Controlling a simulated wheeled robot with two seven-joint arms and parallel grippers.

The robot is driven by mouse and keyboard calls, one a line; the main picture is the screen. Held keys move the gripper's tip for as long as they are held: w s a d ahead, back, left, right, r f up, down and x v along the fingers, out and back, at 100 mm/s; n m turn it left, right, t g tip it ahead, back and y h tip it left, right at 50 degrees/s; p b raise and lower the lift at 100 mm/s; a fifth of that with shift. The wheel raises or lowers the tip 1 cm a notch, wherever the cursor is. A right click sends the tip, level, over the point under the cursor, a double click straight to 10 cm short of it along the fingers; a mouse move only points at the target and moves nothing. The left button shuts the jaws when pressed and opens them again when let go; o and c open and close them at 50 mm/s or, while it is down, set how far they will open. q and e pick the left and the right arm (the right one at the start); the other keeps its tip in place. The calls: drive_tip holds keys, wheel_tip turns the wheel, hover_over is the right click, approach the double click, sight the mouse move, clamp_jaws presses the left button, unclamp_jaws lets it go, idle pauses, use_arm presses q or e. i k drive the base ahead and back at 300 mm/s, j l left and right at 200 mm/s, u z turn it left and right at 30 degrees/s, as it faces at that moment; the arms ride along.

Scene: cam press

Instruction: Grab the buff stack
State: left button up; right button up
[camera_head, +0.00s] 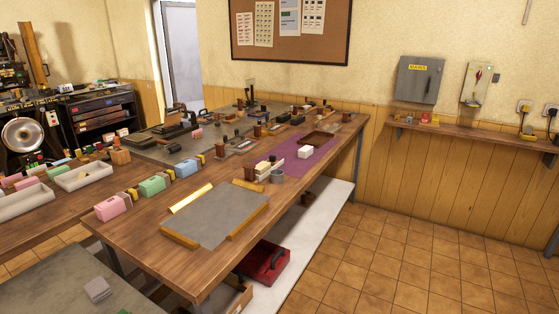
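I cannot pick out a clearly buff stack in the head view. A row of coloured blocks or stacks lies along the left edge of the long wooden bench: a pink one (113,207), a green one (152,186) and a blue one (187,168). A small tan block (120,157) sits on the bench to the left. A small whitish block (304,152) stands on a purple mat (287,164). Neither of my grippers is in view.
A grey board with wooden strips (215,216) lies on the near part of the long bench (186,262). Small tools and parts crowd its far end. A red box (263,264) sits low beneath it. The tiled floor (415,250) to the right is clear.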

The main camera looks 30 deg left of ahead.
sight(261, 168)
drive_tip(key=i+l+u, duration=0.1)
drive_tip(key=i+u, duration=0.4)
drive_tip(key=i+l+u, duration=0.25)
drive_tip(key=u, duration=0.2)
drive_tip(key=i+l+u, duration=0.7)
drive_tip(key=l+u, duration=0.25)
